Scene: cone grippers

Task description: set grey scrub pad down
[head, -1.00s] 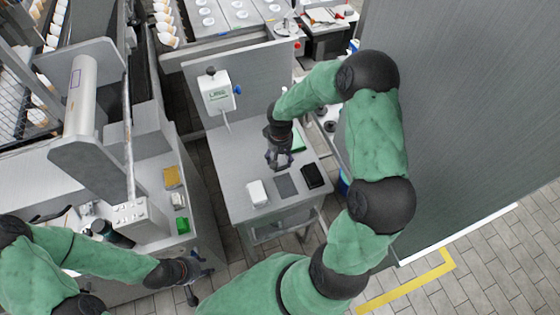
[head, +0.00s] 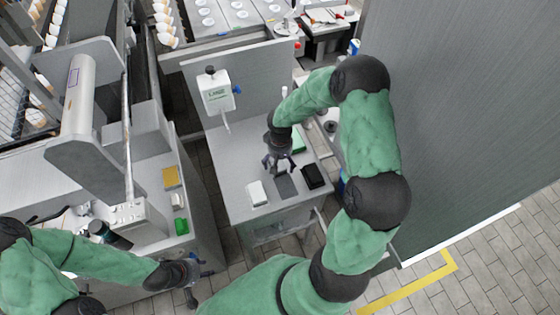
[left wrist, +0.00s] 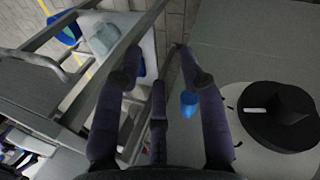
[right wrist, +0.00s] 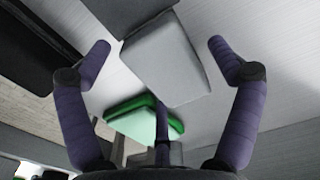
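My right gripper (head: 279,166) is over the small grey table, just behind the flat dark grey mat (head: 286,186). In the right wrist view its fingers (right wrist: 160,45) are spread wide. A light grey block, likely the grey scrub pad (right wrist: 165,58), lies between them, with gaps at both sides. One end of the pad lies at or over the edge of a darker grey patch (right wrist: 130,12). In the head view the gripper hides the pad. My left gripper (head: 192,283) is open and empty at the lower left; its fingers (left wrist: 158,60) stand apart.
A white block (head: 257,193) lies left of the mat and a black block (head: 313,176) right of it. A green pad (head: 299,143) lies behind; it also shows in the right wrist view (right wrist: 145,118). A white dispenser (head: 217,92) stands at the table's back left.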

